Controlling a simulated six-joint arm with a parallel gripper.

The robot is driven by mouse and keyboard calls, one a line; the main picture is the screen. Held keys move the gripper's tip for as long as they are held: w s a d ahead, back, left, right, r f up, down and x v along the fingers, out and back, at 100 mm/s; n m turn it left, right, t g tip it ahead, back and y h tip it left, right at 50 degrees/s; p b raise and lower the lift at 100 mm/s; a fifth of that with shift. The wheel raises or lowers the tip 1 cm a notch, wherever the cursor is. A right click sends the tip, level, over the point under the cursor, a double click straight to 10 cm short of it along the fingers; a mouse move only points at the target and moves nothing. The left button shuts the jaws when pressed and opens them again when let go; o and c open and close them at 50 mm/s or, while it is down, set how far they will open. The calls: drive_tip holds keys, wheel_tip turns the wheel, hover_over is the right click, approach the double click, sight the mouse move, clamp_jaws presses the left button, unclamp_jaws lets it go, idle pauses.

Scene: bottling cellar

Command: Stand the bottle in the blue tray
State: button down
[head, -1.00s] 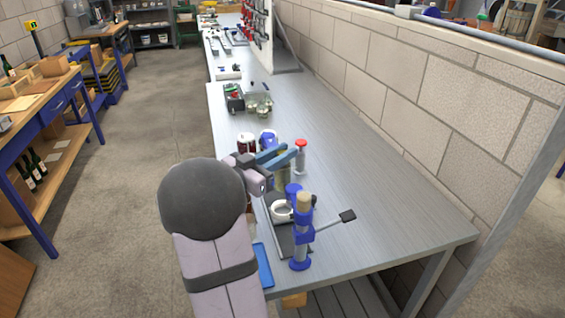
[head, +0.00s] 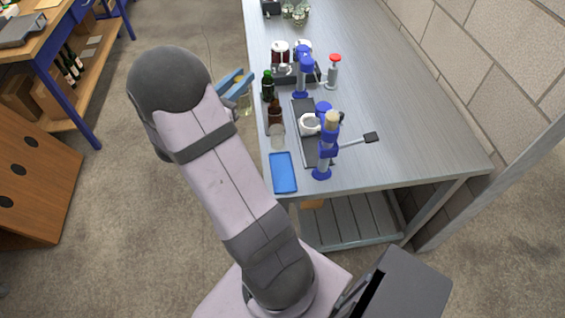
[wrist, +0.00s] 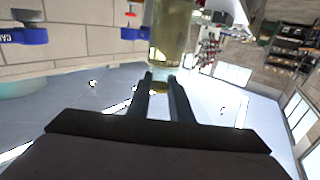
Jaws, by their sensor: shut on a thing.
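The blue tray (head: 283,173) lies flat and empty at the near left corner of the bench in the head view. My arm hides part of the scene around the gripper.
A dark green bottle (head: 268,86), a brown bottle (head: 276,117) and a clear glass (head: 277,138) stand along the bench's left edge behind the tray. A blue upright corker (head: 325,150) with a side lever stands right of the tray. The bench's right side is clear.

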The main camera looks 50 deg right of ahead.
sight(247, 108)
drive_tip(key=s+a+m+g+y+p, duration=0.1)
drive_tip(key=s+a+m+g, duration=0.3)
drive_tip(key=s, duration=0.6)
drive_tip(key=s+a+m+g, duration=0.25)
drive_tip(key=s+g, duration=0.25)
drive_tip(key=s, duration=0.4)
wheel_tip(247, 108, down, 11)
drive_tip(key=shift+a+n, duration=0.1)
drive_tip(key=shift+n, duration=0.25)
drive_tip(key=c, duration=1.6)
unclamp_jaws()
drive_tip(key=shift+f, duration=0.1)
drive_tip(key=b+v, duration=0.3)
drive_tip(key=v, duration=0.9)
drive_tip(key=shift+w, duration=0.1)
